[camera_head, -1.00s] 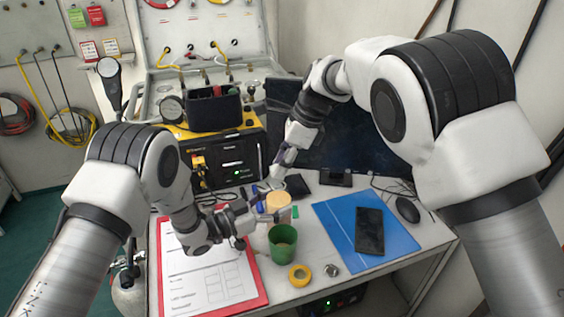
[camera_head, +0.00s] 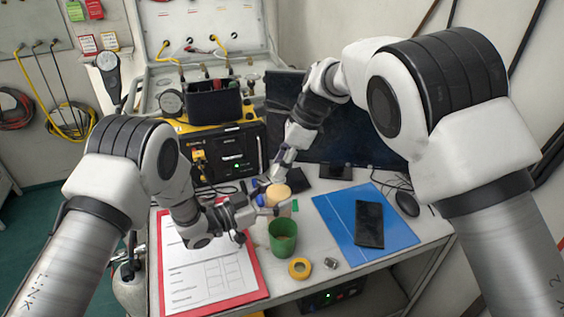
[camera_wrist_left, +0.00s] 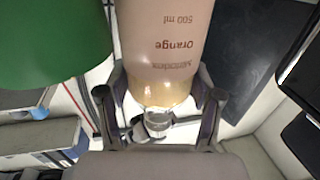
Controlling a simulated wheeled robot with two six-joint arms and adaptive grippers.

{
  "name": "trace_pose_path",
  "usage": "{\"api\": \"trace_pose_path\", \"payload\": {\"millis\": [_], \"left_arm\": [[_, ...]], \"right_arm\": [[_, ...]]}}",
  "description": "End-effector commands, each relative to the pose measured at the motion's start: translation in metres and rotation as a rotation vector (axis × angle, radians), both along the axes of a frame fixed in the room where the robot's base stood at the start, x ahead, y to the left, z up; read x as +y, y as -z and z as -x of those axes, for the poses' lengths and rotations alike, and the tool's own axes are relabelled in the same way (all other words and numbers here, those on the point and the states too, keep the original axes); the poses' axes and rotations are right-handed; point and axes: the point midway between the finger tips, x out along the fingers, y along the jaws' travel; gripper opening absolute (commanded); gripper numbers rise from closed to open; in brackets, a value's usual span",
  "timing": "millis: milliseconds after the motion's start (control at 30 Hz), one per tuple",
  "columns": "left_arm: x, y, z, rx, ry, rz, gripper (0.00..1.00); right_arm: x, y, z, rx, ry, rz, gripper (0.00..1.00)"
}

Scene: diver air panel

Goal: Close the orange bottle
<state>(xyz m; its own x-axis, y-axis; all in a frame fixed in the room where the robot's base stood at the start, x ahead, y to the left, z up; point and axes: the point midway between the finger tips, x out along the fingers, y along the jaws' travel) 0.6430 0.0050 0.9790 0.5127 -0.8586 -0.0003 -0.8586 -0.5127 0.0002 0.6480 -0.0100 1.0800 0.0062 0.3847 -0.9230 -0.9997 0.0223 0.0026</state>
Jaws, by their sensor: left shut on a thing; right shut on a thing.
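The orange bottle (camera_head: 279,194) is on the desk behind the green cup, its tan top showing in the head view. In the left wrist view the translucent bottle (camera_wrist_left: 166,55), printed "Orange" and "500 ml", is between the fingers of my left gripper (camera_wrist_left: 160,108). My left gripper (camera_head: 262,208) is shut on it from the left. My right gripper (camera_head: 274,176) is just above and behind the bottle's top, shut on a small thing. I cannot make out that thing, or whether it touches the bottle.
A green cup (camera_head: 282,240) stands close in front of the bottle. A yellow tape roll (camera_head: 300,268) and small metal piece (camera_head: 331,263) lie nearer the front edge. A blue folder (camera_head: 388,232) with a black phone (camera_head: 369,224) is right; a red clipboard (camera_head: 252,284) is left.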

Motion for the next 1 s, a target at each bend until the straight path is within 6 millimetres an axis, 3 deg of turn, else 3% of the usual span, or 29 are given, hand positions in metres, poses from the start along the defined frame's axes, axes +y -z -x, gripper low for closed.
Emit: {"api": "trace_pose_path", "payload": {"millis": [467,567,867,1000], "left_arm": [[0.000,0.000,0.000,0.000,0.000,0.000,0.03],[0.000,0.000,0.000,0.000,0.000,0.000,0.00],[0.000,0.000,0.000,0.000,0.000,0.000,0.00],[0.000,0.000,0.000,0.000,0.000,0.000,0.00]], "right_arm": [[0.000,0.010,0.000,0.000,-0.001,0.000,0.26],[0.000,0.010,0.000,0.000,-0.001,0.000,0.61],[0.000,0.010,0.000,0.000,0.000,0.000,0.61],[0.000,-0.001,0.000,-0.001,-0.001,-0.001,0.61]]}}
